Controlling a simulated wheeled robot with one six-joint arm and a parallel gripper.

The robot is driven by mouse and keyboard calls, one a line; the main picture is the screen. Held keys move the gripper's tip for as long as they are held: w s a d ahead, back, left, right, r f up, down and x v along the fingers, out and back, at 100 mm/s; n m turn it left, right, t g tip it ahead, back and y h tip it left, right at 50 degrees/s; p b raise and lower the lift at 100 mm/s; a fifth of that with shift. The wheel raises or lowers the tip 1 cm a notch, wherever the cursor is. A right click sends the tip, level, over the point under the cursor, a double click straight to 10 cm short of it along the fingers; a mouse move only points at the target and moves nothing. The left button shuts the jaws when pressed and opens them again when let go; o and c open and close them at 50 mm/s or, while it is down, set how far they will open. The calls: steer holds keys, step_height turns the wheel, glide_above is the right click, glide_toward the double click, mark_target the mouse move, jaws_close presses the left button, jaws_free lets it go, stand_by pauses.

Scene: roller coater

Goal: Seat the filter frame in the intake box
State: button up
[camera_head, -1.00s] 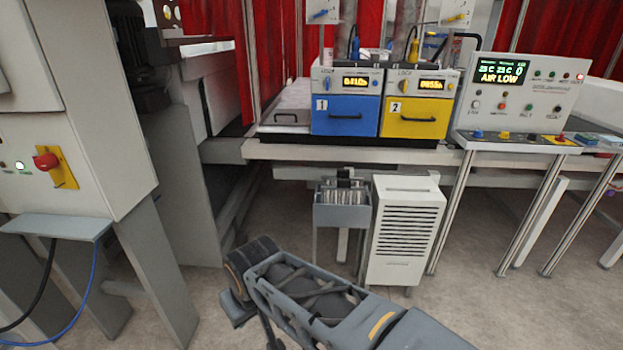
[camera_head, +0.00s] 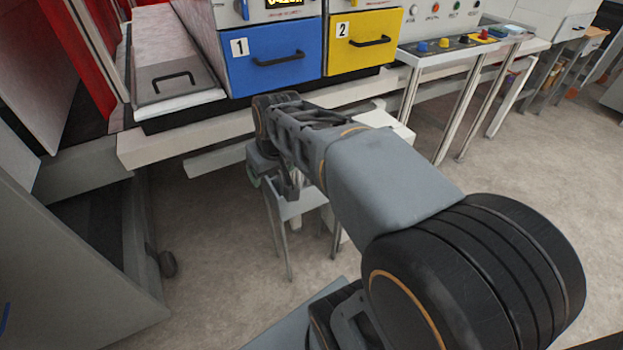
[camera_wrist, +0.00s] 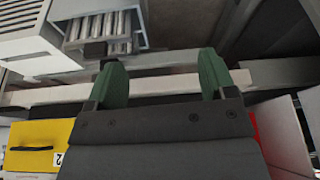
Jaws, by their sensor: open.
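My gripper (camera_wrist: 161,78) is open in the wrist view, with two green fingers apart and nothing between them. Beyond the fingertips, at the upper left, a grey holder (camera_wrist: 142,22) contains a pale ribbed insert (camera_wrist: 105,24), which looks like the filter frame. A dark block (camera_wrist: 95,49) shows at its near edge. A white louvred box (camera_wrist: 22,50), possibly the intake box, stands beside it at the left edge. In the head view my arm covers most of the grey holder (camera_head: 300,203) and of the white box (camera_head: 398,130).
A bench beam (camera_head: 150,147) runs above the holder. On the bench are a blue drawer (camera_head: 272,75), a yellow drawer (camera_head: 365,55) and a handled tray (camera_head: 175,88). Bench legs (camera_head: 466,110) stand to the right. The floor (camera_head: 540,150) further right is clear.

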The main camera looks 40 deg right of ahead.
steer(key=shift+o, duration=1.4)
steer(key=w+d+f+b, duration=0.2)
steer(key=w+d+b, duration=0.1)
steer(key=w+d, duration=0.4)
steer(key=shift+d+f+m, duration=0.3)
steer(key=shift+d+f, duration=0.05)
steer(key=shift+d, duration=0.15)
steer(key=shift+o, duration=0.6)
steer(key=w+d+f+b, duration=0.1)
steer(key=w+d, duration=0.1)
steer(key=d, duration=0.4)
steer(key=w+d+f+b, duration=0.2)
steer(key=d, duration=0.4)
steer(key=shift+w+d+m+t+h, duration=0.25)
steer(key=shift+w+m+t+h, duration=0.05)
steer(key=shift+w, duration=0.05)
steer(key=shift+w+d+b+x, duration=0.15)
steer(key=shift+b+x, duration=0.15)
steer(key=shift+x, duration=2)
steer(key=shift+w+b+x, duration=0.1)
steer(key=shift+b+x, duration=0.15)
steer(key=shift+x, duration=2.05)
steer(key=shift+w+d+b+x, duration=0.15)
steer(key=shift+b+x, duration=0.15)
steer(key=shift+x, duration=2)
